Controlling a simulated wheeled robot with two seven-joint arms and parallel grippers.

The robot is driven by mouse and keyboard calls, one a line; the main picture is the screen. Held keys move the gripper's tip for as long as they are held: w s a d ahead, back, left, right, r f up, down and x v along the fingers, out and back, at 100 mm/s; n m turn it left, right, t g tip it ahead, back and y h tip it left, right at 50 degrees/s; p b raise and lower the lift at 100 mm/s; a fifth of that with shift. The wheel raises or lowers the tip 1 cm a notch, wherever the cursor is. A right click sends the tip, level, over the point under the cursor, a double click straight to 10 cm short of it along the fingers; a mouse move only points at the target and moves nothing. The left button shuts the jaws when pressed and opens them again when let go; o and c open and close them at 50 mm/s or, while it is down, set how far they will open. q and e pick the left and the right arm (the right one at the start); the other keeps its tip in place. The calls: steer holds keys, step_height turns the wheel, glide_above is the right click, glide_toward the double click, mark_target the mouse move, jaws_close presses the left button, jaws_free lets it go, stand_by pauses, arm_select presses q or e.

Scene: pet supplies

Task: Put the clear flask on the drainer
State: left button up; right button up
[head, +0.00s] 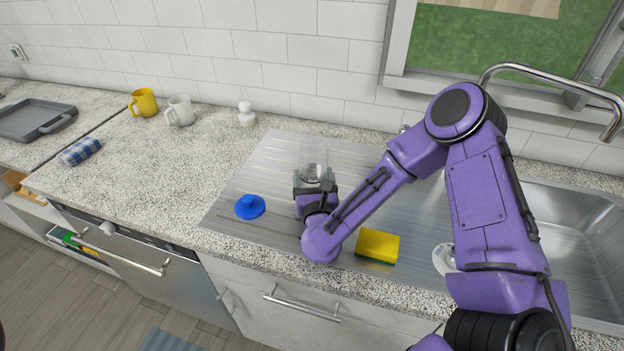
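The clear flask (313,152) is on the ridged metal drainer (262,172) beside the sink, near its back left part. It looks upright. My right gripper (314,184) is at the flask's lower part, with its fingers at the flask's near side. The wrist hides part of the fingers, so I cannot tell whether they grip the glass or stand open around it. Whether the flask's base touches the drainer is also unclear. My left gripper is out of view.
A blue stopper-like piece (250,206) and a yellow sponge (378,246) lie on the drainer. The sink basin (570,225) is on the right. Yellow (146,102) and white (180,110) mugs, a white bottle (246,114) and a blue cloth (80,152) sit on the counter.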

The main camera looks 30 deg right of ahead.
steer(key=shift+f, duration=0.15)
steer(key=o, duration=1)
steer(key=shift+w+f, duration=0.1)
steer(key=shift+w, duration=0.1)
steer(key=shift+s+r, duration=0.15)
steer(key=shift+r, duration=0.2)
steer(key=b+v, duration=0.1)
steer(key=v, duration=0.1)
steer(key=b+v, duration=0.2)
steer(key=v, duration=0.1)
steer(key=f+b+v, duration=0.1)
steer(key=v, duration=0.2)
steer(key=shift+s+a, duration=0.1)
steer(key=shift+a, duration=0.15)
steer(key=shift+s+a+r+p, duration=0.3)
steer(key=shift+s+p, duration=0.1)
steer(key=shift+s, duration=0.2)
steer(key=shift+s+a+r+p, duration=0.3)
steer(key=shift+s+p, duration=0.05)
steer(key=shift+s, duration=0.3)
steer(key=shift+s+a+f, duration=0.1)
steer(key=shift+s+f, duration=0.05)
steer(key=shift+s, duration=0.2)
steer(key=shift+f, duration=0.1)
